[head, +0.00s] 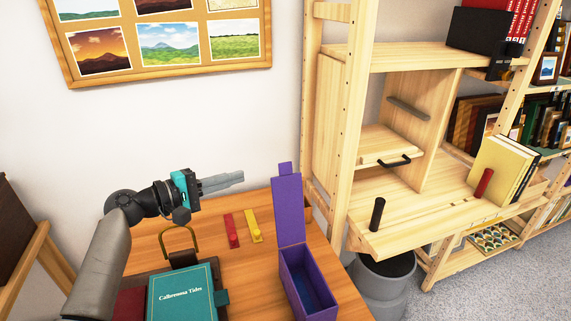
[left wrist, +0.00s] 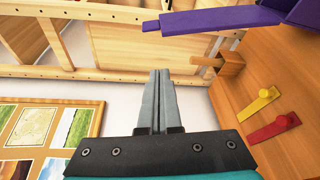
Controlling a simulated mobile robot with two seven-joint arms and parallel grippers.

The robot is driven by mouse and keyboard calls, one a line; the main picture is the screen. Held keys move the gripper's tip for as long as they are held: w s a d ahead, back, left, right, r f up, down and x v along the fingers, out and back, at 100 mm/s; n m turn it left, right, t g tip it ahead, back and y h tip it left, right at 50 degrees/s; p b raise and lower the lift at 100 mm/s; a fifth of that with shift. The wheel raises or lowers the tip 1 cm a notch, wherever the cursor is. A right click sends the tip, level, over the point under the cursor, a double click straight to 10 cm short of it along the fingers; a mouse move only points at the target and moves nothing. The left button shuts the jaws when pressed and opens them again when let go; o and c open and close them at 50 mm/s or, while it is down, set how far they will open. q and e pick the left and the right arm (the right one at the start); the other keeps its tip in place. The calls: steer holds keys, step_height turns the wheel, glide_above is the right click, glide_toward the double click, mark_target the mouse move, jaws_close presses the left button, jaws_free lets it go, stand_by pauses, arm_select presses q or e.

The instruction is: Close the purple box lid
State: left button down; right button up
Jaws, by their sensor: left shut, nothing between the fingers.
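The purple box (head: 308,285) stands on the wooden table, with its lid (head: 287,208) raised upright at the back and a small tab on the lid's top end. The box's inside looks empty and dark blue. My left gripper (head: 240,178) is shut and empty, above the back of the table and left of the lid, apart from it. In the left wrist view the shut fingers (left wrist: 158,80) are in the middle, and the purple lid (left wrist: 205,20) lies beyond them at the upper right. My right gripper does not show clearly.
A teal book (head: 182,292) lies at the table's front left. A red piece (head: 231,231) and a yellow piece (head: 253,226) lie near the box. A wooden shelf with a fold-down desk (head: 440,222) stands to the right. A framed print board (head: 165,44) hangs on the wall.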

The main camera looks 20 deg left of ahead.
arm_select(q)
steer(key=w+d+r, duration=0.1)
steer(key=w+d, duration=0.4)
steer(key=d, duration=0.2)
steer(key=shift+d+t, duration=0.3)
stand_by(0.3)
steer(key=shift+d, duration=0.1)
